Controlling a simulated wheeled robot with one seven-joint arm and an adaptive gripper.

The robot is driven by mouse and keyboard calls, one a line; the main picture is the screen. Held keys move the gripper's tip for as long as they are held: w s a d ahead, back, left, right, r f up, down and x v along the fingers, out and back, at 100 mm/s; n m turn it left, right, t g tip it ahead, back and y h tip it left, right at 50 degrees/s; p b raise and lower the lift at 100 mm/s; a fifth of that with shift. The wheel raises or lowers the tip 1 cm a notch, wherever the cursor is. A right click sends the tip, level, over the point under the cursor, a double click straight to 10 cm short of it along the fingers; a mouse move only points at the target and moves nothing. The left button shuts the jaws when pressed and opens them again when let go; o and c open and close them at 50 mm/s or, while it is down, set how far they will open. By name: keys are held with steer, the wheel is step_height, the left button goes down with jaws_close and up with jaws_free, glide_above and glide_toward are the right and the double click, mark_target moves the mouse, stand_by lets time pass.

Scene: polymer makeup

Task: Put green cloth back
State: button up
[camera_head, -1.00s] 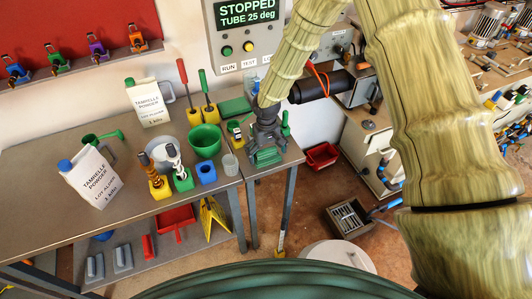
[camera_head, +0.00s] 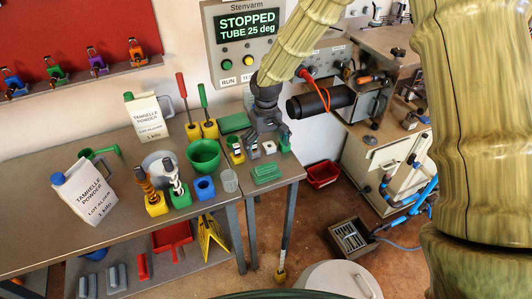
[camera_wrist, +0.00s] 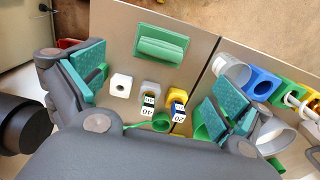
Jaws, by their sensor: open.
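A green cloth (camera_head: 266,173), folded with a raised ridge, lies on the right end of the metal table near its front edge. It also shows in the wrist view (camera_wrist: 160,45), apart from the fingers. My gripper (camera_head: 266,142) is over the table just behind the cloth. In the wrist view my gripper (camera_wrist: 156,88) is open, with teal pads spread wide and nothing held between them. A second flat green piece (camera_head: 234,122) lies farther back near the wall; I cannot tell whether it is cloth.
Small blocks stand near my fingers: a white one (camera_wrist: 120,85), a grey one (camera_wrist: 149,93) and a yellow one (camera_wrist: 179,97). A green bucket (camera_head: 204,156), a clear cup (camera_head: 230,180) and a blue block (camera_head: 205,188) stand left. A black cylinder (camera_head: 322,102) is at right.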

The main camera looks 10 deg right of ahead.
steer(key=shift+r, duration=0.25)
steer(key=s+f+m+y, duration=0.2)
steer(key=s+f, duration=1.9)
steer(key=f, duration=0.1)
steer(key=s+d+f+h, duration=0.1)
steer(key=s+d, duration=0.3)
steer(key=s, duration=0.5)
steer(key=s+d+f+h, duration=0.1)
steer(key=s+d+f, duration=0.3)
steer(key=s, duration=0.6)
steer(key=shift+d+f+m, duration=0.15)
steer(key=shift+f+m, duration=0.05)
steer(key=shift+m, duration=0.1)
steer(key=shift+s+d, duration=0.1)
steer(key=shift+s, duration=0.05)
